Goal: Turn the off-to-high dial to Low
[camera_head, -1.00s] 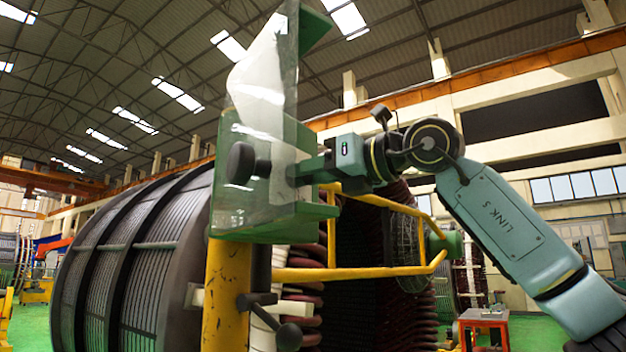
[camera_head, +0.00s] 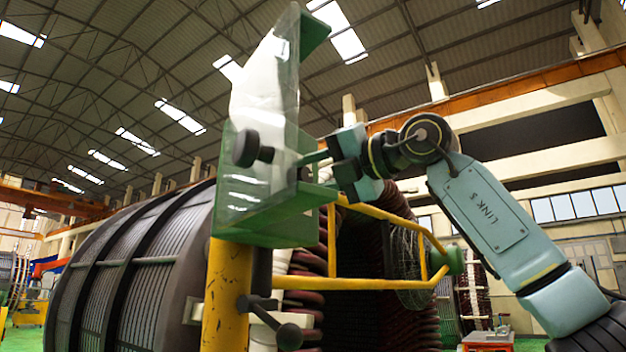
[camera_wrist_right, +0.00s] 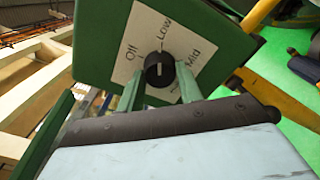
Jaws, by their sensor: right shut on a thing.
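The dial (camera_wrist_right: 159,71) is a round black knob on a white label plate (camera_wrist_right: 136,72) on a green box. Around it I read Off at the left, Low at the top and Mid at the right; the lower right of the plate is hidden by a finger. A pale mark on the dial runs roughly up and down, in line with Low, but which end points is hard to tell. My right gripper (camera_wrist_right: 159,88) is shut on the dial, one finger on each side. In the head view my right gripper (camera_head: 308,168) reaches the green box (camera_head: 262,225) from the right. My left gripper is out of view.
The box has a clear side panel and a black round knob (camera_head: 246,150) on its left. It sits on a yellow post (camera_head: 228,285). Yellow rails (camera_head: 350,283) run below my right arm. A large ribbed stator (camera_head: 130,275) stands behind at the left.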

